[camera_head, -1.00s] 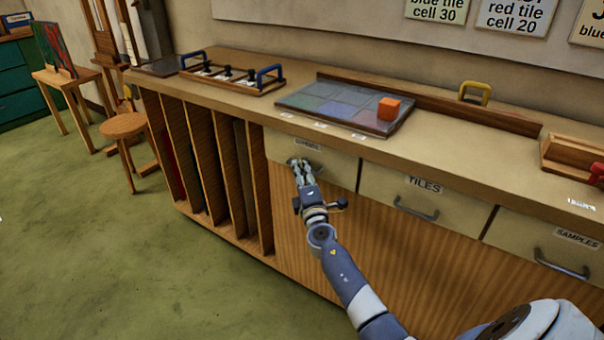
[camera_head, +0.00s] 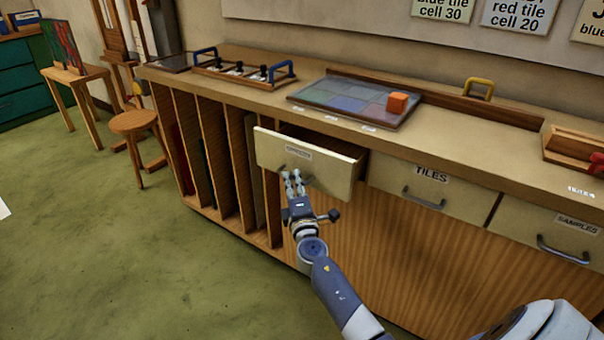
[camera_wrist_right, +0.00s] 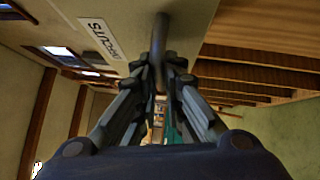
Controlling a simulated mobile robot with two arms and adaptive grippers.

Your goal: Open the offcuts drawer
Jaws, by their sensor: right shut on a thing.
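The offcuts drawer (camera_head: 330,173) is pulled partly out of the bench front in the head view, with a dark gap showing behind its cream front. Its label reads OFFCUTS in the right wrist view (camera_wrist_right: 100,37). My right gripper (camera_head: 294,178) is at the lower middle of the drawer front, shut on the drawer's handle. In the right wrist view the fingers close around the dark bar handle (camera_wrist_right: 160,50). The handle is mostly hidden by the fingers in the head view. My left gripper is not in view.
The tiles drawer (camera_head: 460,185) and samples drawer (camera_head: 535,225) are closed to the right. Vertical sheet slots (camera_head: 215,160) stand to the left. A tile panel with an orange block (camera_head: 397,102) lies on the bench top. The green floor in front is clear.

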